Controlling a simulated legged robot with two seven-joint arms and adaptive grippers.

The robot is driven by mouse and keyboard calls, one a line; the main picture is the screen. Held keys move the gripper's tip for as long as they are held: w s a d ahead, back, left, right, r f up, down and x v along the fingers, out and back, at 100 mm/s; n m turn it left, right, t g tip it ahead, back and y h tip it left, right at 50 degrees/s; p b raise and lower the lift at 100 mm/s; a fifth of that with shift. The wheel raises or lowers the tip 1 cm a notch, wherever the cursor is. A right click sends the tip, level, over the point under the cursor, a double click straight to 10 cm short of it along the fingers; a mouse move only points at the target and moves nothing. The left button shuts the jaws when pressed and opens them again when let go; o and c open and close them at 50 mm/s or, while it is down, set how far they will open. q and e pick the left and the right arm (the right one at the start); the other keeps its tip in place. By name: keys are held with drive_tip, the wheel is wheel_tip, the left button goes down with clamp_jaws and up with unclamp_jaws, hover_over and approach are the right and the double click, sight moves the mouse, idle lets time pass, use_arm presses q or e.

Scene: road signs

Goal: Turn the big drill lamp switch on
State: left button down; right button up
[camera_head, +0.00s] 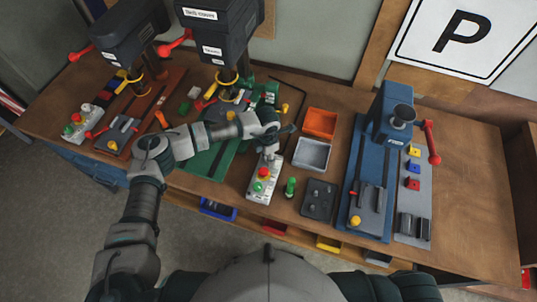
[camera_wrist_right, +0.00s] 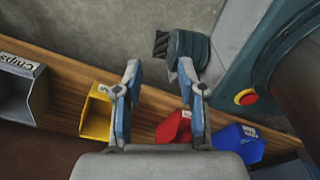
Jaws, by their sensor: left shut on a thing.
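The big drill (camera_head: 222,45) stands at the back of the bench, dark with a white label on its head. Its control box (camera_head: 256,196) lies in front of it, light grey, with a red and a green button. My left gripper (camera_head: 270,156) reaches over the far end of this box and is shut there, on what appears to be the lamp switch. The switch itself is hidden by the fingers. My right gripper (camera_wrist_right: 160,72) shows only in the right wrist view, open and empty, above the bin edge and floor.
An orange bin (camera_head: 320,123) and a grey bin (camera_head: 312,154) stand right of the box. A green bottle-like piece (camera_head: 290,187) and a dark tray (camera_head: 319,199) are close by. A blue machine (camera_head: 390,115) is further right. A smaller drill (camera_head: 128,32) stands left.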

use_arm(q)
drive_tip(key=shift+w, duration=0.1)
drive_tip(key=shift+d+n, duration=0.1)
drive_tip(key=shift+n, duration=0.2)
drive_tip(key=shift+n+b, duration=1)
drive_tip(key=shift+n, duration=0.2)
drive_tip(key=n+b, duration=0.1)
drive_tip(key=n, duration=0.2)
drive_tip(key=shift+w+r+n+b, duration=0.1)
drive_tip(key=shift+n+b, duration=0.2)
drive_tip(key=shift+b, duration=0.05)
drive_tip(key=shift+n+b, duration=0.3)
drive_tip(key=shift+n, duration=0.6)
drive_tip(key=shift+w+d+r+n+b, duration=0.1)
drive_tip(key=shift+n+b, duration=0.15)
drive_tip(key=shift+n, duration=0.65)
drive_tip(key=shift+r+n+b, duration=0.1)
drive_tip(key=shift+n+b, duration=0.1)
drive_tip(key=shift+n, duration=0.7)
use_arm(e)
drive_tip(key=shift+s+d+f, duration=0.1)
drive_tip(key=shift+d+f, duration=0.15)
drive_tip(key=shift+f, duration=0.6)
drive_tip(key=shift+s+d+f, duration=0.15)
drive_tip(key=shift+d+f, duration=0.1)
drive_tip(key=shift+f, duration=0.65)
drive_tip(key=shift+s+d+f, duration=0.1)
drive_tip(key=shift+d+f, duration=0.15)
drive_tip(key=shift+f, duration=0.6)
